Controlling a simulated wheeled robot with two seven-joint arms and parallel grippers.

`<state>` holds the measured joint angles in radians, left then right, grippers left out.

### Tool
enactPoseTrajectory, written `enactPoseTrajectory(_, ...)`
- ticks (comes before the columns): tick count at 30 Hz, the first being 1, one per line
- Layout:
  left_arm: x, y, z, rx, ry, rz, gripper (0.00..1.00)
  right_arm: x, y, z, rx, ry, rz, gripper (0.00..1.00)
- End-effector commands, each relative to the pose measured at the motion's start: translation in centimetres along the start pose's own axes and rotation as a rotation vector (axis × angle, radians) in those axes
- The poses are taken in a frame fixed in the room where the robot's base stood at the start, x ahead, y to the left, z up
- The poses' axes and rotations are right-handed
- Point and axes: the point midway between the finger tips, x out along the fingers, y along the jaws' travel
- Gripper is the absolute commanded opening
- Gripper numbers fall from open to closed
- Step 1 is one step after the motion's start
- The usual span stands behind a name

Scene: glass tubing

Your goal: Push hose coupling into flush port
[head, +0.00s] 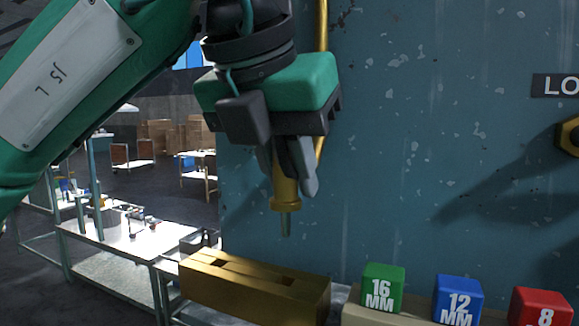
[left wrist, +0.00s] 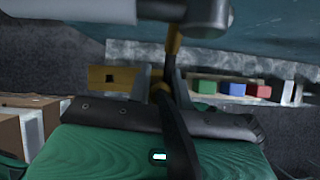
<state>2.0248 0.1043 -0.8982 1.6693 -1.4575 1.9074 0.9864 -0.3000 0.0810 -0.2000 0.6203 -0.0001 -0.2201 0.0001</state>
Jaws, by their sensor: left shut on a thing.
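My left gripper (head: 292,190) points down and is shut on a brass coupling (head: 285,196). The coupling is upright, with a flared collar and a narrow grey-green tip below. The gripper covers its upper part. The coupling hangs in the air in front of the blue wall, apart from the brass block below. In the left wrist view a dark finger partly hides the coupling (left wrist: 160,91). A brass hexagonal fitting (head: 569,136) is on the wall at the right edge, partly cut off. I cannot tell whether it is the flush port. My right gripper is not in view.
A brass block with slots (head: 225,284) stands below the gripper. Green (head: 382,284), blue (head: 458,297) and red (head: 538,306) size blocks stand in a row to its right. A yellow hose (head: 322,40) runs along the wall (head: 420,130), which is close behind the gripper.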

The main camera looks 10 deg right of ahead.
Motion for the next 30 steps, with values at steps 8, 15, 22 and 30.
enactPoseTrajectory(8, 2.7, 0.0, -1.6, 0.0, -0.001, 0.0, 0.0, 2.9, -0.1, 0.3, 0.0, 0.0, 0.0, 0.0)
enactPoseTrajectory(15, 3.3, 0.0, -1.9, 0.0, -0.001, 0.0, 0.0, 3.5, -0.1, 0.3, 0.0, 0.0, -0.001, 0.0)
enactPoseTrajectory(22, 3.3, 0.0, -1.9, 0.0, -0.001, 0.0, 0.0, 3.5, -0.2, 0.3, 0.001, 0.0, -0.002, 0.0)
enactPoseTrajectory(30, 3.3, 0.0, -1.9, 0.0, -0.001, 0.0, 0.0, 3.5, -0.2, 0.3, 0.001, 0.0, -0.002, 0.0)
